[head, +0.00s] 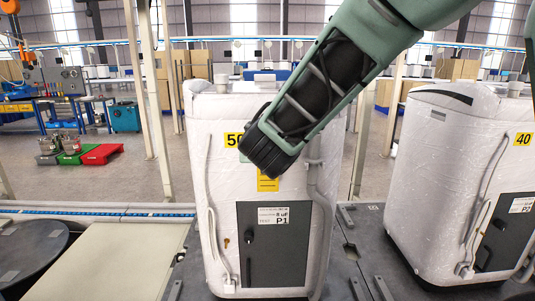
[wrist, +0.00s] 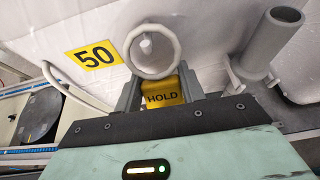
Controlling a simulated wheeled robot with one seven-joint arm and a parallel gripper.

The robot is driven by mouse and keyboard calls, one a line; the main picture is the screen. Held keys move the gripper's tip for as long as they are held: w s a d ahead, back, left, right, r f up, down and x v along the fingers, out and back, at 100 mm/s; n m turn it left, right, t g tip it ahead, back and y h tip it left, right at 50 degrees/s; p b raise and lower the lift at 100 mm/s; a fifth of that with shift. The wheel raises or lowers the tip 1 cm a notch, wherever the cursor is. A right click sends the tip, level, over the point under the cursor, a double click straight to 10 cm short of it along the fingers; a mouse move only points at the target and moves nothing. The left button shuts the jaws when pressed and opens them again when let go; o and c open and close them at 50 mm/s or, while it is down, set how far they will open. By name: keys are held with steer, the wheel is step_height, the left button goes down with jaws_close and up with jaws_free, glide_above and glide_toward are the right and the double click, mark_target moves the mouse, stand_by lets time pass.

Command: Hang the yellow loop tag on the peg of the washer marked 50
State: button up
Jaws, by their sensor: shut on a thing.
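My gripper (wrist: 161,84) is shut on the yellow loop tag (wrist: 163,93), marked HOLD, in the wrist view. Its pale ring (wrist: 177,50) stands up beyond the fingertips, in front of the washer's white face. A small pale peg end (wrist: 147,43) shows through the ring's opening; I cannot tell whether the ring is around the peg or only in front of it. The washer marked 50 (head: 216,112) stands at the centre in the head view. Its yellow 50 label (wrist: 95,55) is left of the ring. In the head view, my arm hides the fingers and the peg.
A grey pipe (wrist: 272,45) sticks out right of my gripper. A yellow printed patch (head: 267,183) shows on or before the washer, below my wrist. The washer marked 40 (head: 448,150) stands at the right. A pale conveyor surface (head: 115,262) lies at the left.

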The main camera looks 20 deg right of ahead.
steer(key=o, duration=1)
steer(key=shift+o, duration=0.2)
steer(key=b+v, duration=0.1)
steer(key=v, duration=1.6)
steer(key=s+d+f+m+g, duration=0.2)
steer(key=s+f+m+g, duration=0.5)
steer(key=s+f+m, duration=0.4)
steer(key=s+a+f+m+g+y, duration=0.3)
steer(key=s+f+m, duration=0.5)
steer(key=m, duration=0.5)
steer(key=shift+a+f+m+g+y, duration=0.35)
steer(key=shift+g+y, duration=0.45)
steer(key=shift+g, duration=0.5)
steer(key=shift+w, duration=0.1)
